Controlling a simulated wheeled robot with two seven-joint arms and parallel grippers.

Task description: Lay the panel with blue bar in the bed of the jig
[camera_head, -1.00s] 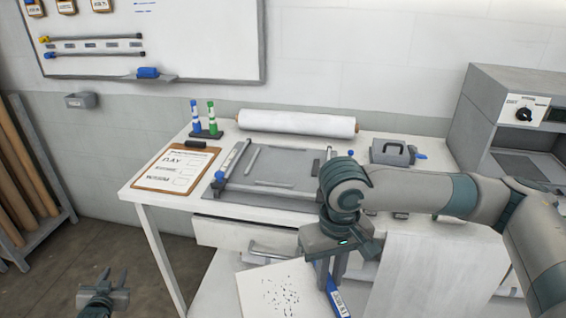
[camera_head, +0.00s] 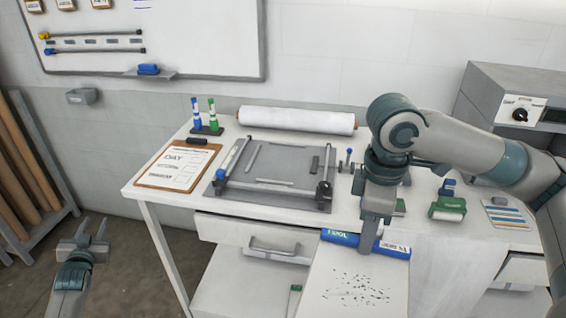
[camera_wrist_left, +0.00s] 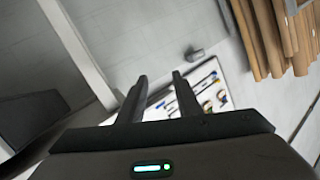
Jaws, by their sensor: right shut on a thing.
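The panel with blue bar (camera_head: 352,285) is a white sheet with dark specks, and its blue bar (camera_head: 340,238) runs along its upper edge. My right gripper (camera_head: 368,246) is shut on the blue bar near its middle, and the panel hangs in front of the table's edge. The jig (camera_head: 258,200) lies on the table, up and left of the panel, with a grey flat bed (camera_head: 275,176) between side rails. My left gripper (camera_head: 91,232) is open and empty, left of the table; its two fingers show apart in the left wrist view (camera_wrist_left: 160,88).
A clipboard (camera_head: 152,180) lies left of the jig. A green-and-white block (camera_head: 448,208) and a striped card (camera_head: 506,214) lie at right. A grey machine (camera_head: 500,110) stands at the back right.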

